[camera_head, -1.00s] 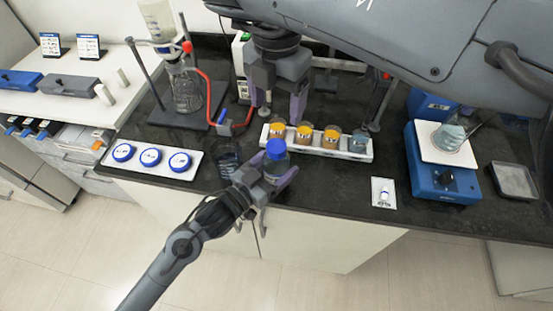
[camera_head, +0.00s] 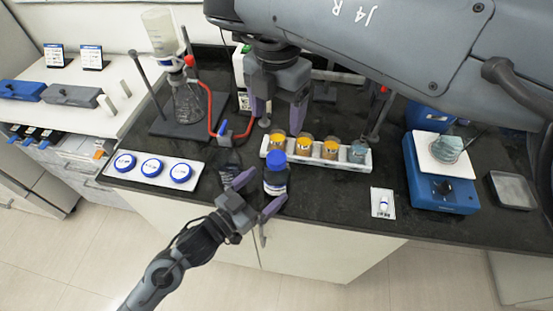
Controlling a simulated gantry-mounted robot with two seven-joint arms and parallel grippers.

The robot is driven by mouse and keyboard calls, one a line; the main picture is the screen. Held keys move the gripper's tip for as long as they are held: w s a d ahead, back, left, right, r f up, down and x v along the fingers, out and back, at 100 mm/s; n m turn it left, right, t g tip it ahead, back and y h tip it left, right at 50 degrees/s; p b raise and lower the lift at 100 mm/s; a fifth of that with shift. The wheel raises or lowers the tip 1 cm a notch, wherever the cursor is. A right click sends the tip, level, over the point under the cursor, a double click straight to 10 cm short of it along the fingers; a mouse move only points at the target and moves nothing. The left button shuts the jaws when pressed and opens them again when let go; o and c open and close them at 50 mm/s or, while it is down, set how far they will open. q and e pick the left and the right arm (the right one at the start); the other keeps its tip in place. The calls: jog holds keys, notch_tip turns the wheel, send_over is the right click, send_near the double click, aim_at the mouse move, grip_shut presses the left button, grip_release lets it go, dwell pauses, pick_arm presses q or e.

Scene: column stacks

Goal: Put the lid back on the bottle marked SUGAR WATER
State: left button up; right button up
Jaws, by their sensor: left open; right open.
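A dark bottle (camera_head: 276,185) with a blue lid (camera_head: 276,159) on its top stands upright near the bench's front edge; its label is too small to read. My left gripper (camera_head: 259,191) is open just in front of it and to its left, with its fingers spread. One fingertip is near the bottle's lower front; I cannot tell whether they touch. My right gripper (camera_head: 277,111) is open and empty, fingers pointing down, above and behind the bottle.
A white rack (camera_head: 361,164) with several jars stands behind the bottle. Another dark bottle (camera_head: 229,163) is to its left. A white tray (camera_head: 143,176) holds three blue-rimmed discs. A blue balance (camera_head: 446,195) and a stand with red tubing (camera_head: 211,110) flank the area.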

pick_arm(q)
jog(key=shift+p+v, duration=0.3)
jog(key=shift+v, duration=2.6)
jog(key=shift+r, duration=0.1)
